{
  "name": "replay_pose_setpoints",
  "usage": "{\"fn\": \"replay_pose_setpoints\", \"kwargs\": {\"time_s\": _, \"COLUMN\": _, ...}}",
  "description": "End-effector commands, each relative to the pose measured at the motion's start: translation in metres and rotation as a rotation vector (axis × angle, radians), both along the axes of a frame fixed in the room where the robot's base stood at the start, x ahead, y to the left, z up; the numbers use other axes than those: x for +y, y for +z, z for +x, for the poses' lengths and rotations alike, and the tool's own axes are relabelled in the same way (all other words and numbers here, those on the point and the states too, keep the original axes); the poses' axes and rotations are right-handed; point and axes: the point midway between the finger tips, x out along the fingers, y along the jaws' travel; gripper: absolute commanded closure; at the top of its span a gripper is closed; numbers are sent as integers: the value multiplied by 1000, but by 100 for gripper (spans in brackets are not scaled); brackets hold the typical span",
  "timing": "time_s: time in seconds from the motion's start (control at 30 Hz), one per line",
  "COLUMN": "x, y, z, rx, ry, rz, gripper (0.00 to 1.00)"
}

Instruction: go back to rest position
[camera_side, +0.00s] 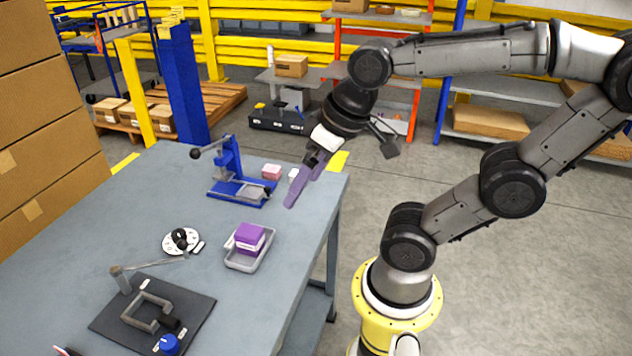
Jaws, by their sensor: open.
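My gripper (303,187) hangs from the end of my arm, above the back right edge of the grey worktable (215,290). It points down and to the left, with its long purple fingers apart. I see nothing held between them. It is close to a small pink block (271,172) and a small white item (293,175) on the table; from this view I cannot tell its exact height above them. Purple boxes (250,236) sit in a grey tray (240,263) nearer the front, apart from my gripper.
A blue hand press (232,180) stands left of my gripper. A white dial (180,241) and a black mat (112,322) with a metal fixture (150,310) lie further forward. Cardboard boxes (40,140) are stacked at left.

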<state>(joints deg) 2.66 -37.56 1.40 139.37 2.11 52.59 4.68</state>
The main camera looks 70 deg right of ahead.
Motion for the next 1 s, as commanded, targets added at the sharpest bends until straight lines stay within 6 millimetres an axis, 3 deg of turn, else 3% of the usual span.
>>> {"fn": "replay_pose_setpoints", "kwargs": {"time_s": 0.2, "x": 2, "y": -1, "z": -17, "rx": -69, "ry": 126, "rz": -73, "gripper": 1}}
{"fn": "replay_pose_setpoints", "kwargs": {"time_s": 1.0, "x": 2, "y": -1, "z": -17, "rx": -69, "ry": 127, "rz": -74, "gripper": 1}}
